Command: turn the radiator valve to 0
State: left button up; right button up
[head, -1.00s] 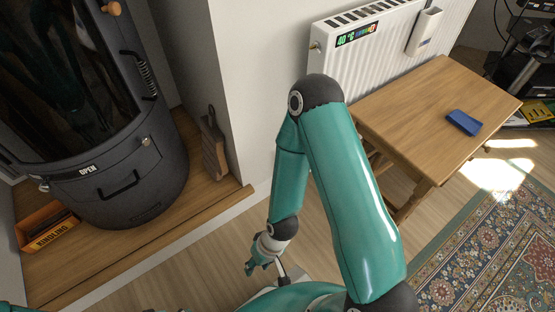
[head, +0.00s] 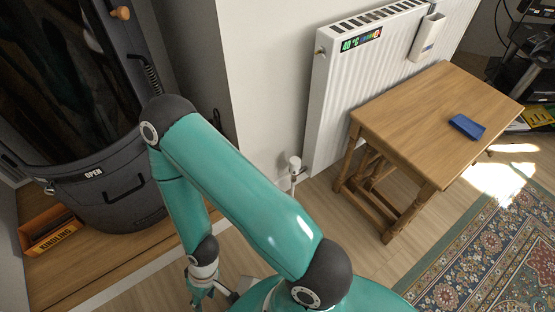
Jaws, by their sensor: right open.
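The radiator valve (head: 294,163) is a small white knob on a pipe at the lower left corner of the white radiator (head: 333,105), near the floor. Its markings are too small to read. My right gripper (head: 196,298) is low at the bottom of the head view, left of the valve and well apart from it. It points downward, open, with nothing seen in it. My teal right arm runs between them and hides part of the wall and floor. My left gripper is not in view.
A wooden table (head: 420,105) with a blue object (head: 467,127) stands in front of the radiator, right of the valve. A dark stove (head: 115,195) and a kindling box (head: 50,232) are at the left. A patterned rug (head: 500,225) lies at the right.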

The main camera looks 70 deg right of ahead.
aim_at(294, 162)
jog(key=z, duration=0.15)
jog(key=k, duration=1.6)
jog(key=z, duration=0.65)
jog(key=i, duration=1)
jog(key=u, duration=0.05)
